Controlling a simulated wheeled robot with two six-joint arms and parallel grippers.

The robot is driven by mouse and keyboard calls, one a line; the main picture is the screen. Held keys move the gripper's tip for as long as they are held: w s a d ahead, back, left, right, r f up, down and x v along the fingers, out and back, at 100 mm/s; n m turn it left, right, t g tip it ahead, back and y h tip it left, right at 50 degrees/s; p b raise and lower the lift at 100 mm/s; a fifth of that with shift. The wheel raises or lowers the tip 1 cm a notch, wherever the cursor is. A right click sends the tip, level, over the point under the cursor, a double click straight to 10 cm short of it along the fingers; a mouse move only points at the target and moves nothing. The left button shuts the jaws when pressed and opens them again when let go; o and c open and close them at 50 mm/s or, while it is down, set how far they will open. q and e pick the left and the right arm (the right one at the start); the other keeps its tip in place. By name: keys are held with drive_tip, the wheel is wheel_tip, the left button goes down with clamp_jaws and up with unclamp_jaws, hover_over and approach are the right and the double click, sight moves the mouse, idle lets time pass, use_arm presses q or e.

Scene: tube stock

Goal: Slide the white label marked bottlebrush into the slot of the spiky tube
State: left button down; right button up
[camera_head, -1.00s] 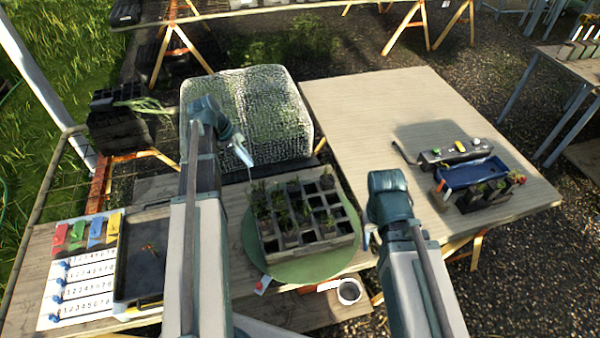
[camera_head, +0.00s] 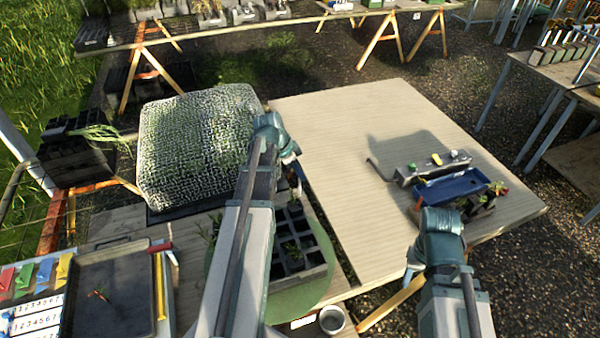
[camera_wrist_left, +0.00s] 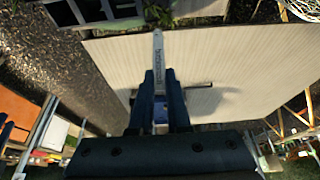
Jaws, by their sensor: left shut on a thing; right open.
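In the left wrist view my left gripper (camera_wrist_left: 160,78) is shut on a narrow white label (camera_wrist_left: 158,52) with dark lettering running along it. The label points away from the fingers, its tip near some greenery at the top edge. In the head view my left gripper (camera_head: 294,172) is above the far right part of a black tray of tubes (camera_head: 297,262), partly hidden by my left arm. Seedlings stand in some tubes; I cannot tell which is the spiky one, and no slot shows clearly. My right gripper (camera_head: 409,268) is open and empty, right of the tray.
The tray rests on a round green base (camera_head: 318,285). A white cup (camera_head: 332,319) stands in front. A blue trough (camera_head: 452,187) and grey holder (camera_head: 433,167) stand on the pale table (camera_head: 350,120), mostly clear. A mesh-covered block (camera_head: 195,145) stands behind left.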

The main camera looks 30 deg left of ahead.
use_arm(q)
drive_tip(key=shift+f, duration=0.2)
drive_tip(key=shift+f+b, duration=1)
drive_tip(key=shift+b, duration=0.2)
drive_tip(key=shift+f+b, duration=0.45)
drive_tip(key=shift+f+b, duration=2.6)
drive_tip(key=shift+f, duration=0.25)
drive_tip(key=c, duration=0.8)
unclamp_jaws()
drive_tip(key=shift+r, duration=0.1)
